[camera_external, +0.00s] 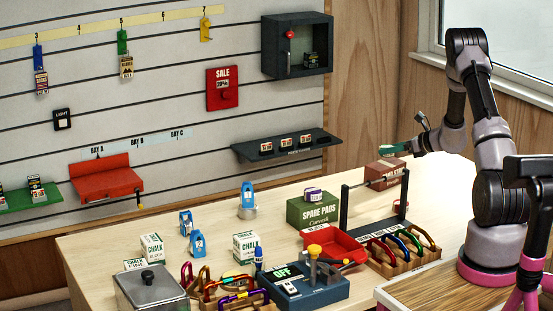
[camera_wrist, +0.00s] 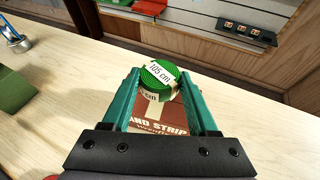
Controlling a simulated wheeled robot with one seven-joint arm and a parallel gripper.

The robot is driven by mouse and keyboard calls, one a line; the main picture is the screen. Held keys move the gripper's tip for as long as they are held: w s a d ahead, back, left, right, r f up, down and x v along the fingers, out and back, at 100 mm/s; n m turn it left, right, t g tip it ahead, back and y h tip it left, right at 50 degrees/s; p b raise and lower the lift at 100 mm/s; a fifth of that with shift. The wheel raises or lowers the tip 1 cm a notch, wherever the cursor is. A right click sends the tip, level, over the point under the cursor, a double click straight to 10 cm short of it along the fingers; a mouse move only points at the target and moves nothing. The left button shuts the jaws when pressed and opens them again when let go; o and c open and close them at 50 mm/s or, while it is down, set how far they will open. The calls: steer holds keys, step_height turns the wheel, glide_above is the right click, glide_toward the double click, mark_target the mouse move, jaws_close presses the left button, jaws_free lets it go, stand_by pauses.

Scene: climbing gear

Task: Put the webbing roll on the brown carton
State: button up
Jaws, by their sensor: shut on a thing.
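The webbing roll (camera_wrist: 158,76) is a green coil with a white band reading "105 cm". In the wrist view it sits between the two teal fingers of my gripper (camera_wrist: 161,84), which is shut on it. The brown carton (camera_wrist: 150,122), with "AND STRIP" legible, shows below the roll. In the outside view my gripper (camera_external: 393,149) is just above the brown carton (camera_external: 386,174) on the right of the table. The fingers largely hide the roll there. I cannot tell whether the roll touches the carton's top.
A green spare pads box (camera_external: 313,210) with a purple-banded roll on it stands left of the carton. A dark upright frame (camera_external: 345,206) and a rack of coloured carabiners (camera_external: 404,252) are close by in front. Bare tabletop (camera_wrist: 50,88) lies left of the carton.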

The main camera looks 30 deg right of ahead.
steer(key=shift+f, duration=1.3)
steer(key=shift+f, duration=0.15)
steer(key=o, duration=1.4)
